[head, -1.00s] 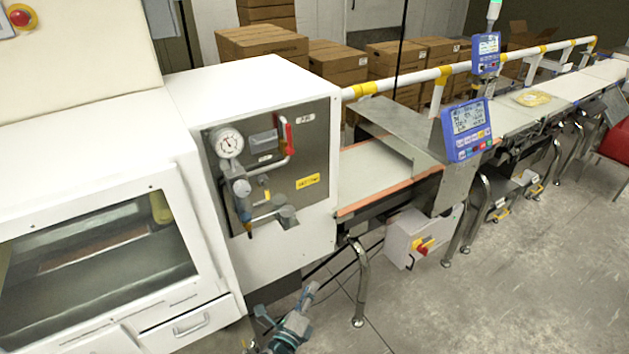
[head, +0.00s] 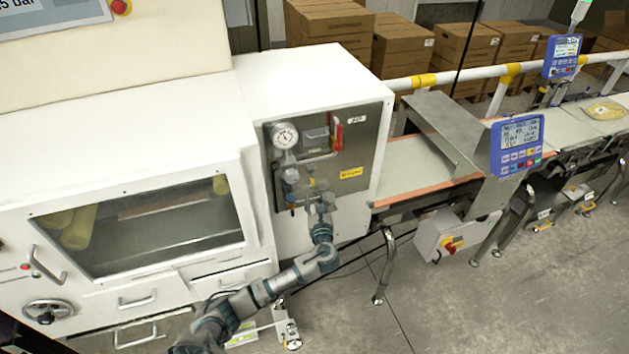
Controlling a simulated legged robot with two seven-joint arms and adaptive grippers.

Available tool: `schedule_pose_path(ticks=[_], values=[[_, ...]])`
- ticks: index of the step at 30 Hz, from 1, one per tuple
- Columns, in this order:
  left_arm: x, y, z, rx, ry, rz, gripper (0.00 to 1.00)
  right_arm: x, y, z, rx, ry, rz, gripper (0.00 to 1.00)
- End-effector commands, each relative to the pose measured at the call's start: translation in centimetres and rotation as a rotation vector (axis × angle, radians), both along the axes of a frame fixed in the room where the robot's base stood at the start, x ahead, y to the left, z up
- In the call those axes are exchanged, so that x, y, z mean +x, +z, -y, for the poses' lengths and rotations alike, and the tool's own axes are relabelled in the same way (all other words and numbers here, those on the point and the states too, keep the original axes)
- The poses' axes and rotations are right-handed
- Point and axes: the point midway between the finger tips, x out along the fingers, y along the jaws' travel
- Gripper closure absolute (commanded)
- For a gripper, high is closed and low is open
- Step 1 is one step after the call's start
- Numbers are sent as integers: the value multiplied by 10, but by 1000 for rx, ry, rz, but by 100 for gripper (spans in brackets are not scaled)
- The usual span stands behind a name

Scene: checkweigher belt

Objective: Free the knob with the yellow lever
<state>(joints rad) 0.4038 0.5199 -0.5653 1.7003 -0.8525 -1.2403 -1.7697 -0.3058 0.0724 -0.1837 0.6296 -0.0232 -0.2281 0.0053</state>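A grey metal panel (head: 370,125) on the white cabinet carries a round gauge (head: 284,136), a red lever (head: 337,136) and pipe fittings. A grey-blue regulator (head: 291,177) sits below the gauge. A small yellow piece (head: 312,182), apparently the yellow lever, shows just right of the regulator. My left gripper (head: 320,197) is raised in front of the panel's lower part, just below and right of the yellow piece. It hides the fittings there. Its fingers are too small to tell open from shut, or whether they touch anything. My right gripper is out of view.
The white cabinet has a window (head: 150,230) and a handwheel (head: 48,312) at left. A conveyor (head: 410,182) with a blue display (head: 517,145) runs right. A grey box with a red-yellow switch (head: 450,245) hangs below it. Floor at lower right is clear.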

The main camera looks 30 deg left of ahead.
Motion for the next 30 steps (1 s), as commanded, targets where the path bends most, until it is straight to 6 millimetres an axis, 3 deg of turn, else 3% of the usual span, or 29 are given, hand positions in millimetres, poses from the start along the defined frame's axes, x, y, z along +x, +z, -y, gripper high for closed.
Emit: schedule_pose_path(ticks=[6, 12, 25, 30], values=[[40, 3, -27, 4, 1, 0, 61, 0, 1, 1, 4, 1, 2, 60], [63, 4, -41, 8, -1, 2, 61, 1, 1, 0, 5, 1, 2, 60], [71, 1, -54, 0, -2, 2, 61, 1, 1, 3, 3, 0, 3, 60], [71, 2, -53, 1, -1, 2, 100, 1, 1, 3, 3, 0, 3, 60]])
